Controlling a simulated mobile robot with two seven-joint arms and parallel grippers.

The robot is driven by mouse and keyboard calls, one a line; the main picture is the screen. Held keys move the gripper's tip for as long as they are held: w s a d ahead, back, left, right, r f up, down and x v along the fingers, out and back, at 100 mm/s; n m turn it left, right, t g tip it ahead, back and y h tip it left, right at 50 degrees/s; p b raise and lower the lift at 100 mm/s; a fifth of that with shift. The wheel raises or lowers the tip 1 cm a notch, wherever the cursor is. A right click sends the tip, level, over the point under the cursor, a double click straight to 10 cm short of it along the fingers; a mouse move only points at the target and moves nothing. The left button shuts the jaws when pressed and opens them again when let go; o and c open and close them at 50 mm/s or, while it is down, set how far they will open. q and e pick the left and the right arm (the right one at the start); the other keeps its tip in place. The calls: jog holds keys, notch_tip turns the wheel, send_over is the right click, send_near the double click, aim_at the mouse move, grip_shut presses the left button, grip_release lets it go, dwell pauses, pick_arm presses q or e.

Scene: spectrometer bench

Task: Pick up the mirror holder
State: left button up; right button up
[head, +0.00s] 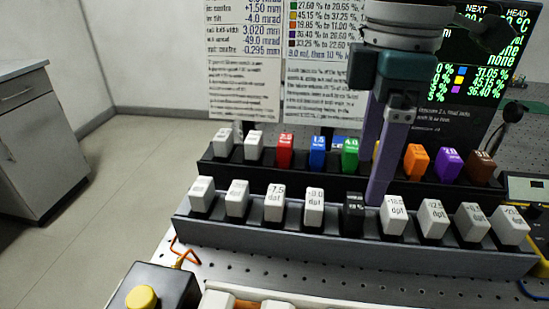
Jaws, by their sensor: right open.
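No piece is clearly readable as the mirror holder. A black block (353,214) stands in the front rack (350,250) among white blocks marked "dpt"; I cannot tell whether it is the mirror holder. My right gripper (372,182) comes down from the top with long purple fingers. It is open, and its near fingertip is just right of the black block and left of a white block (393,215). I see nothing held in it. The fingers partly hide the back rack. My left gripper is not in view.
The back rack (225,172) holds white blocks and coloured ones, including red (285,150), blue (318,152), green (350,154), orange (416,160), purple (449,163) and brown (481,167). A box with a yellow button (141,297) stands front left. A screen (480,65) stands behind.

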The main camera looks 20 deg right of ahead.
aim_at(356, 202)
jog(key=f, duration=0.4)
jog(key=a+f, duration=0.1)
jog(key=f, duration=0.1)
jog(key=shift+f, duration=0.4)
grip_shut()
